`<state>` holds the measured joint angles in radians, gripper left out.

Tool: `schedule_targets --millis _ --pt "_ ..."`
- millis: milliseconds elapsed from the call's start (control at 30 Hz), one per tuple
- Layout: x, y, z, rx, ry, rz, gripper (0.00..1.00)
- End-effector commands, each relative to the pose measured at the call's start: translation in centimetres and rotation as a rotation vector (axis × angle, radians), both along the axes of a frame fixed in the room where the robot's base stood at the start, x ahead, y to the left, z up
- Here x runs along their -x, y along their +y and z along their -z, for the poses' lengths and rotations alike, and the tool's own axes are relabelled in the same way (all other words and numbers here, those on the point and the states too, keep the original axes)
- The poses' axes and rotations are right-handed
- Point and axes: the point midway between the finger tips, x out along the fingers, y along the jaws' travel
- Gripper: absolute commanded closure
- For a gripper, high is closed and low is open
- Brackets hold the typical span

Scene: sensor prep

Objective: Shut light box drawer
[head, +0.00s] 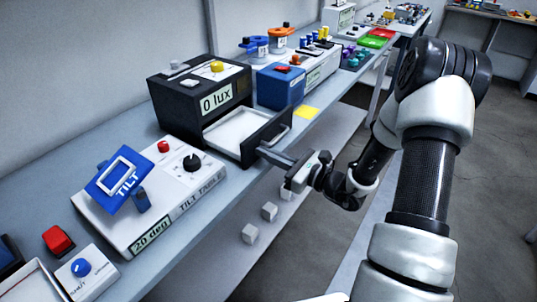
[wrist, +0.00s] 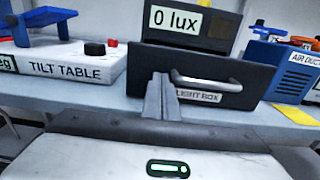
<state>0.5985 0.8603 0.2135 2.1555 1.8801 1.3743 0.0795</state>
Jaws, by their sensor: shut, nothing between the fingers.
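The black light box (head: 200,100) stands on the bench in the head view, with a "0 lux" label on its front. Its drawer (head: 232,130) is pulled out toward my side, showing a white inside. The drawer front (wrist: 205,78) has a silver handle (wrist: 207,82) and a "LIGHT BOX" label in the wrist view. My gripper (head: 265,150) is shut and empty. Its fingertips (wrist: 160,80) point at the drawer front just left of the handle. I cannot tell whether they touch it.
The tilt table (head: 150,205) stands left of the light box, near the drawer. The blue air duct box (head: 280,85) is on the right, with a yellow square (head: 307,112) on the bench by it. Small white blocks (head: 269,211) lie on the lower shelf.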

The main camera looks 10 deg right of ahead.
Motion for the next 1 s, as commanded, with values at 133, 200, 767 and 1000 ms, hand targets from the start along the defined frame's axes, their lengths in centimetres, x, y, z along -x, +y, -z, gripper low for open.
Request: schedule_targets --millis 133,200,767,1000 --pt "-1.9 2.1 0.0 -0.001 -0.003 -0.006 1.0" --pt "-3.1 3.3 0.1 -0.001 -0.002 -0.006 1.0" --pt "-5.4 5.4 0.0 0.0 0.0 -0.001 1.0" --pt "-5.2 4.4 -0.1 -0.001 0.0 -0.003 1.0"
